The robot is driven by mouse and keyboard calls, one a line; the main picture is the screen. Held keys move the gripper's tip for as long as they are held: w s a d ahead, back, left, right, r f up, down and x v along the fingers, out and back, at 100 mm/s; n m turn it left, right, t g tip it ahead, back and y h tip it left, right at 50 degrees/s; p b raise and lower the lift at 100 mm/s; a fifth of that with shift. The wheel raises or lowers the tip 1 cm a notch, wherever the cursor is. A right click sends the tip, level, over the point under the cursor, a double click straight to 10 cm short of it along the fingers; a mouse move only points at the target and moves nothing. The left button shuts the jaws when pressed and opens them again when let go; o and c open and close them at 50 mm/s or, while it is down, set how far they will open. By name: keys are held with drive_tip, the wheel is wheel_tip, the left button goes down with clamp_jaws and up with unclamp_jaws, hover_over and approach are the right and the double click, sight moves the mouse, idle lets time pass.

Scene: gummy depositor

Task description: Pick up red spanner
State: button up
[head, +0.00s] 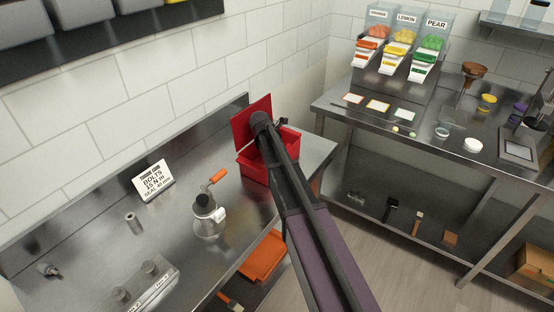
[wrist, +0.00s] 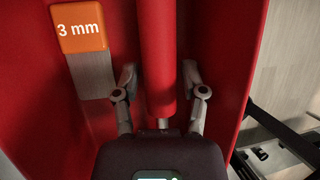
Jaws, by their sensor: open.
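A red bar with a rounded handle (wrist: 155,40) runs down the middle of the wrist view, with a short metal end below it. It looks like the red spanner, though its far end is out of view. My gripper (wrist: 160,78) is open, with one finger on each side of the bar. I cannot tell whether either finger touches it. Both are inside the red toolbox (wrist: 225,60). In the head view the toolbox (head: 252,172) stands at the right end of the left bench with its lid up. My arm covers part of it and hides the gripper and spanner.
An orange-ended tool marked "3 mm" (wrist: 82,28) lies left of my gripper in the toolbox. The toolbox walls are close on both sides. On the left bench stand a metal pot-like device (head: 208,222) and a sign (head: 153,180).

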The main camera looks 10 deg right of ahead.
clamp_jaws()
drive_tip(key=shift+r+p, duration=0.2)
drive_tip(key=shift+p, duration=0.1)
wheel_tip(320, 180, up, 18)
drive_tip(key=p, duration=1.7)
drive_tip(key=shift+f, duration=0.2)
